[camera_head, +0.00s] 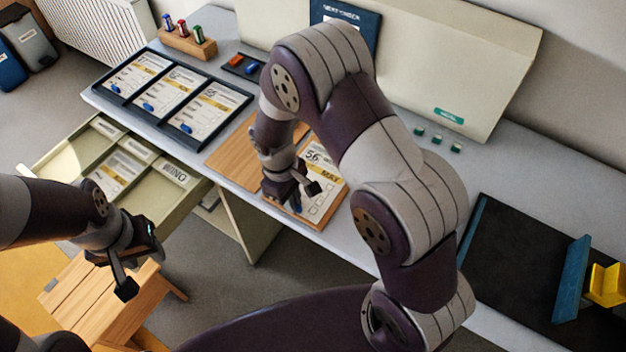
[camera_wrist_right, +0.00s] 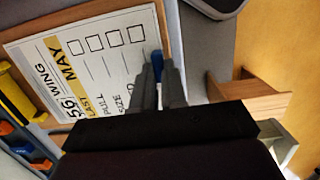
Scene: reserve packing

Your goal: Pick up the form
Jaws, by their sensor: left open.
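The form is a white card (camera_head: 319,176) marked "56", "MAY" and "WING", lying on a wooden board (camera_head: 243,160) on the desk. It also shows in the right wrist view (camera_wrist_right: 100,65), with a blue tab (camera_wrist_right: 157,66) at its edge. My right gripper (camera_head: 294,196) is low over the near edge of the form. In the right wrist view its fingers (camera_wrist_right: 160,82) are close together on either side of the blue tab and appear shut on it. My left gripper (camera_head: 135,262) is open and empty, beside the open drawer.
A dark tray (camera_head: 250,97) holds several similar cards with blue tabs. An open drawer (camera_head: 190,205) with a "WING" label juts from the desk. A wooden stool (camera_head: 100,300) stands below. A black mat (camera_head: 520,260) with blue and yellow pieces lies at right.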

